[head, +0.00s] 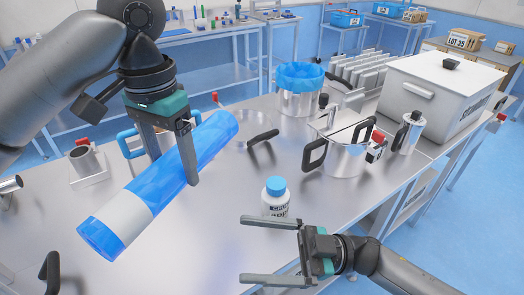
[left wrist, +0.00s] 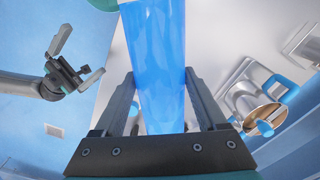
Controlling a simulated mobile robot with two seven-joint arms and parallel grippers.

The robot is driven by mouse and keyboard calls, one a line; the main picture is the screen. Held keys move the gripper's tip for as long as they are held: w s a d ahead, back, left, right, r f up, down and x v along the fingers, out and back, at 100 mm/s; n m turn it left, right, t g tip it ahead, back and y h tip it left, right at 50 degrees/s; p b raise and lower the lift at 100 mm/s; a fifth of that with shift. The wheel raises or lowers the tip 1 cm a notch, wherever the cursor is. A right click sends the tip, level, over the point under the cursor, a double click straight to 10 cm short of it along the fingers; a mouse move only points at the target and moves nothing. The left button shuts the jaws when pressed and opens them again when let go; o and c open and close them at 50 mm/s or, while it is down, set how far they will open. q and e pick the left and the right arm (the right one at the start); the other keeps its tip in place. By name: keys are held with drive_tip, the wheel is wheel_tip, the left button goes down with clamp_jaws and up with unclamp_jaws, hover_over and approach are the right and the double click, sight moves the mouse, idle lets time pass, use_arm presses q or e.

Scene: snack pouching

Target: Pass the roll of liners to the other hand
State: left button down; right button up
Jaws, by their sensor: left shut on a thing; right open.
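The roll of liners (head: 172,175) is a long blue cylinder with a white band near its lower left end. My left gripper (head: 178,182) is shut on the roll near its middle and holds it slantwise above the steel table. In the left wrist view the roll (left wrist: 155,55) runs between the two fingers of my left gripper (left wrist: 160,90). My right gripper (head: 262,250) is open and empty near the table's front edge, to the right of the roll and apart from it. It also shows at the upper left of the left wrist view (left wrist: 80,55).
A white bottle with a blue cap (head: 275,197) stands on the steel table (head: 205,250) between the grippers. Behind are a blue-lined pot (head: 299,90), a steel vessel with black handles (head: 342,158), and a large white box (head: 445,90). A small steel cup (head: 86,162) is at left.

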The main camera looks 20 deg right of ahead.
drive_tip(key=w+r+n+g+h, duration=0.2)
drive_tip(key=w+r+n+h, duration=0.1)
drive_tip(key=r+n, duration=0.4)
drive_tip(key=n+t+h, duration=0.3)
drive_tip(key=n+h, duration=0.1)
drive_tip(key=n, duration=0.2)
approach(198, 166)
drive_tip(key=shift+n, duration=0.3)
drive_tip(key=x, duration=1.1)
drive_tip(key=shift+w+a+r, duration=0.1)
drive_tip(key=shift+a, duration=0.2)
use_arm(q)
drive_tip(key=shift+w+r, duration=0.1)
drive_tip(key=shift+r, duration=0.05)
use_arm(e)
clamp_jaws()
use_arm(q)
drive_tip(key=shift+c, duration=1.4)
unclamp_jaws()
drive_tip(key=shift+o, duration=1.4)
use_arm(e)
drive_tip(key=shift+r, duration=0.1)
